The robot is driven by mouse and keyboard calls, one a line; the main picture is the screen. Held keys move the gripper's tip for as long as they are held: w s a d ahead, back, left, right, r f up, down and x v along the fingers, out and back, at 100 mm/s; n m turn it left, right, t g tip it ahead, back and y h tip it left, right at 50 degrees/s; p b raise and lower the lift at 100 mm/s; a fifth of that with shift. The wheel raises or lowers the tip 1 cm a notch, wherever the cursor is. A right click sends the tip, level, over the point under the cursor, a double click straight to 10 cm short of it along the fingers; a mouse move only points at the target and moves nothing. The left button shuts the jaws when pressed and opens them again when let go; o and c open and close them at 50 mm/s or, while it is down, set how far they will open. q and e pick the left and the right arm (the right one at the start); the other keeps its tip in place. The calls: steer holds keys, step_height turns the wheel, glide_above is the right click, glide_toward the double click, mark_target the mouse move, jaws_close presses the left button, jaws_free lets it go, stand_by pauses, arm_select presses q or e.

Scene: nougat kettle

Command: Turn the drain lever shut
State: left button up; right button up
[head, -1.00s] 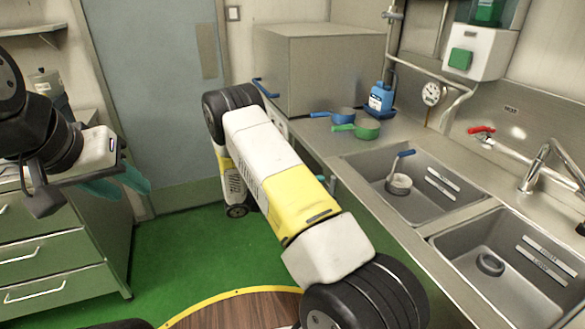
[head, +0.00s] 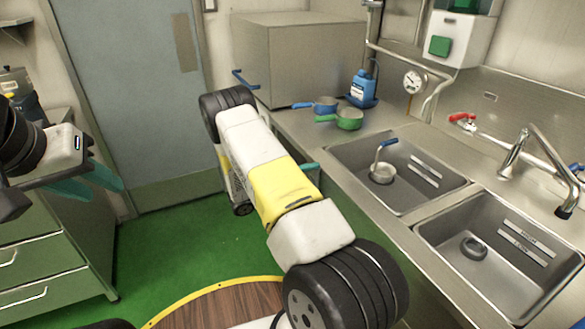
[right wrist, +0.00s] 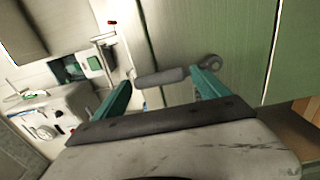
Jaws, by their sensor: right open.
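A lever with a blue grip (head: 387,144) rises from a round drain fitting (head: 382,174) in the left sink. A red lever (head: 462,117) sits on the wall pipe; which one is the drain lever is not clear. My right gripper (right wrist: 162,92) is open in the right wrist view. A grey bar with a round end (right wrist: 160,77) shows between or beyond its teal fingers; contact cannot be told. In the head view my right arm hides most of this gripper, with one teal tip showing at the counter edge. My left gripper (head: 92,181) is away at the left, touching nothing visible.
A steel box (head: 300,60) with a blue side handle stands on the counter. A blue pan (head: 323,105), a green pan (head: 347,118) and a blue bottle (head: 361,88) are beside it. The right sink (head: 500,245) has a tap. Green drawers (head: 50,245) stand left; green floor lies between.

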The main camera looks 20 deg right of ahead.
jaws_close()
stand_by(0.3)
